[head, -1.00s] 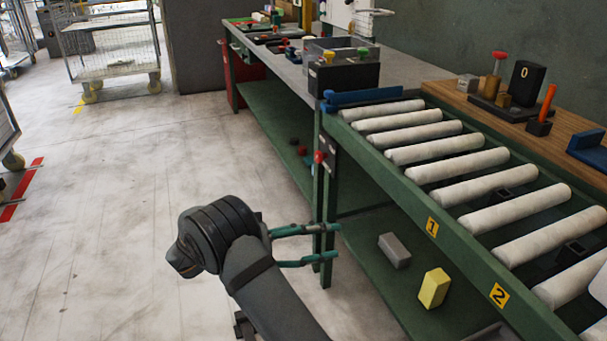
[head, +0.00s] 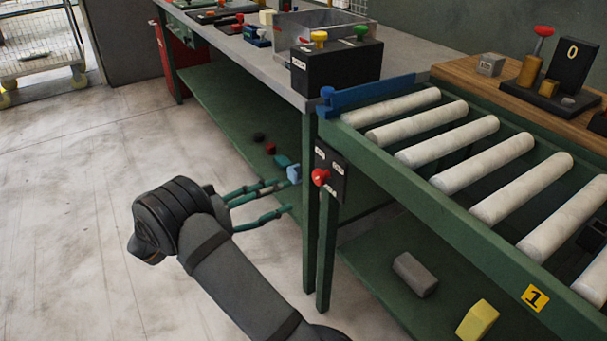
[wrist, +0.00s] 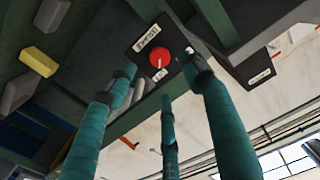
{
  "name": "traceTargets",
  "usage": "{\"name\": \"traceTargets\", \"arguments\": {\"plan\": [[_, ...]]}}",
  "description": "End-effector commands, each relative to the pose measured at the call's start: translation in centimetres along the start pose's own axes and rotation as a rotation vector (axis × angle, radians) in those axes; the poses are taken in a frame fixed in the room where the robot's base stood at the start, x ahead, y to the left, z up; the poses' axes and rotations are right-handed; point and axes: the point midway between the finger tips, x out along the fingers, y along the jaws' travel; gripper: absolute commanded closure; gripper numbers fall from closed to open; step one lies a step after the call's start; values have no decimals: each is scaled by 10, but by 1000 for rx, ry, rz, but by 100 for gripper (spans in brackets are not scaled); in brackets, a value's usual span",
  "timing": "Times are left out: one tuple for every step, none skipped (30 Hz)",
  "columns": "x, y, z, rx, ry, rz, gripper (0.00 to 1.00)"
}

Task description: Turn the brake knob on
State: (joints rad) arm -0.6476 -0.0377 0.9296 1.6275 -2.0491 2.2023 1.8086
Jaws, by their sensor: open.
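The brake knob (head: 320,177) is red and sits on a small dark panel (head: 335,160) with pale labels, on the green frame near the conveyor's end. In the wrist view the knob (wrist: 159,57) shows as a round red face with a white mark at its lower edge. My gripper (head: 285,193) is open and empty, left of the knob in the head view and pointing toward it. In the wrist view its teal fingers (wrist: 158,80) spread around the knob's outline, with a gap visible between them. I cannot tell the remaining distance or whether any finger touches the panel.
Green table legs (head: 310,220) stand right beside the fingers. The roller conveyor (head: 470,150) runs to the right. A black box with yellow and green knobs (head: 340,65) stands on the bench above. A grey block (head: 415,274) and a yellow block (head: 477,319) lie on the lower shelf. Floor at left is clear.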

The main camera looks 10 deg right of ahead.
Motion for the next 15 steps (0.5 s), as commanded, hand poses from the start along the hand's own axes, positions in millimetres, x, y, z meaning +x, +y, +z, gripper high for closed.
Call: {"name": "traceTargets", "arguments": {"plan": [[10,1,2,0,-1,4,49],[16,1,2,0,-1,5,49],[23,1,2,-1,-1,5,49],[29,1,2,-1,-1,5,49],[35,1,2,0,0,5,49],[42,1,2,0,-1,4,49],[48,1,2,-1,0,4,49],[54,1,2,-1,0,4,49],[60,1,2,0,-1,3,49],[65,1,2,1,-1,3,49],[69,1,2,0,-1,3,49],[74,1,2,-1,-1,3,49],[77,0,1,-1,-1,2,49],[80,0,1,0,-1,2,49],[83,0,1,1,0,2,49]]}}
